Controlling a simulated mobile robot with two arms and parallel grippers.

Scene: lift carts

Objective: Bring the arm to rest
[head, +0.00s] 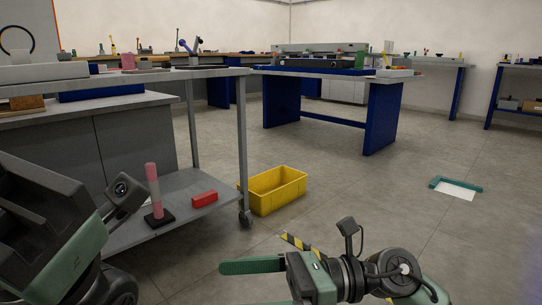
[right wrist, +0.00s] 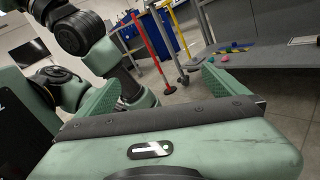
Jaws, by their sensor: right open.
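My right gripper (head: 248,284) reaches in from the lower right of the head view, low over the floor and pointing left. Its green fingers are apart and nothing is between them. In the right wrist view the two fingers (right wrist: 162,88) also stand wide apart with empty space between. My left arm (head: 75,262) fills the lower left corner of the head view, close to the grey cart (head: 190,72). Its fingers do not show.
The cart's lower shelf (head: 128,233) holds a pink cylinder on a dark base (head: 153,190) and a red box (head: 204,199). A yellow bin (head: 273,190) stands on the floor beside it. A blue-legged workbench (head: 383,115) is behind. The floor at right is mostly clear.

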